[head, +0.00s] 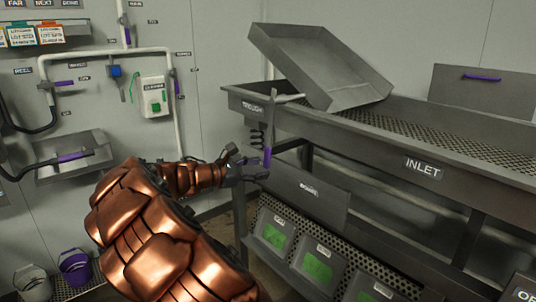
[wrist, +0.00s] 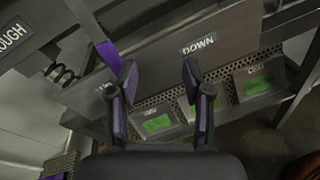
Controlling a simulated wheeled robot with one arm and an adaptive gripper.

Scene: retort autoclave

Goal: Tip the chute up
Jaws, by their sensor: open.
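A grey metal tray-like chute (head: 325,65) sits tilted above the left end of the inlet trough (head: 380,128), its upper left end raised. A lever with a purple grip (head: 267,157) hangs at the trough's corner beside the "TROUGH" label. My gripper (head: 250,168) is open and close to this grip in the head view. In the wrist view, my gripper (wrist: 160,78) has its two fingers apart with nothing seen between them. The purple grip (wrist: 107,55) shows just beside the left finger; I cannot tell if they touch.
A plate marked "DOWN" (wrist: 198,45) lies beyond the fingers. A coiled spring (wrist: 62,74) hangs under the trough. Wall pipes, a control box (head: 154,100) and buckets (head: 75,266) are at the left.

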